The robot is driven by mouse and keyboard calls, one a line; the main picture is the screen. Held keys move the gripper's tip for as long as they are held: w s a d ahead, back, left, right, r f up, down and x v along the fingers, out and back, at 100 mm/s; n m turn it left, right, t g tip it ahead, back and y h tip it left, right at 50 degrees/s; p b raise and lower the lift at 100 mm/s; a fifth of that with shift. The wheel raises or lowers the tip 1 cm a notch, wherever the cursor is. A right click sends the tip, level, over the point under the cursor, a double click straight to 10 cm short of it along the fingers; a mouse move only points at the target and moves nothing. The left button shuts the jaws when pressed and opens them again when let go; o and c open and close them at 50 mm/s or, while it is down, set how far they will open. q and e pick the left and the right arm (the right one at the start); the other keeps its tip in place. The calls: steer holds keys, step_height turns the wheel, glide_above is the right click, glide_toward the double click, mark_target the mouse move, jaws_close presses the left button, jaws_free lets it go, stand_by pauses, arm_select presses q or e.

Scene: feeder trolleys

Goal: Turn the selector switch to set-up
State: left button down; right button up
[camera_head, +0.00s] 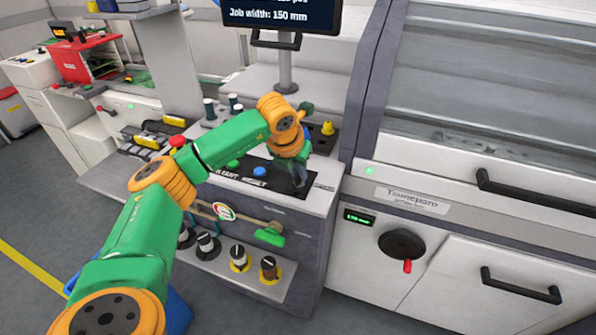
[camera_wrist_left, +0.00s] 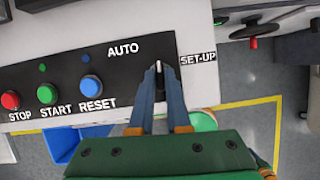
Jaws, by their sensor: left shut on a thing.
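The selector switch (camera_wrist_left: 159,67) is in the left wrist view, on the black control panel, mostly hidden between my fingers; a white mark on it points roughly up in the picture. The AUTO label (camera_wrist_left: 123,49) is up and left of it, and the SET-UP label (camera_wrist_left: 198,59) is to its right. My left gripper (camera_wrist_left: 160,72) is shut on the switch. In the head view my left gripper (camera_head: 299,180) reaches down to the right end of the panel and hides the switch. My right gripper is not in view.
Left of the switch are the blue RESET button (camera_wrist_left: 91,88), green START button (camera_wrist_left: 46,93) and red STOP button (camera_wrist_left: 10,100). A monitor (camera_head: 282,14) stands behind the console. A black handwheel (camera_head: 401,243) is on the machine at right. Several knobs sit on the lower shelf.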

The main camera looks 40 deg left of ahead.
arm_select(q)
steer(key=shift+a+m+h, duration=0.1)
steer(key=shift+m+h, duration=0.3)
steer(key=shift+m, duration=0.7)
steer(key=shift+r+m+h, duration=0.1)
steer(key=shift+m+h, duration=0.2)
steer(key=shift+m, duration=0.6)
steer(key=m, duration=0.2)
steer(key=m+h+p, duration=0.1)
steer(key=m, duration=0.1)
steer(key=shift+w+a+h+p, duration=0.1)
steer(key=shift+a+h+p, duration=0.05)
steer(key=shift+h+p, duration=0.15)
steer(key=shift+m+g+h+p, duration=0.4)
steer(key=shift+m+g+h, duration=0.15)
steer(key=shift+m, duration=0.95)
steer(key=c, duration=0.9)
jaws_free()
steer(key=shift+w, duration=0.1)
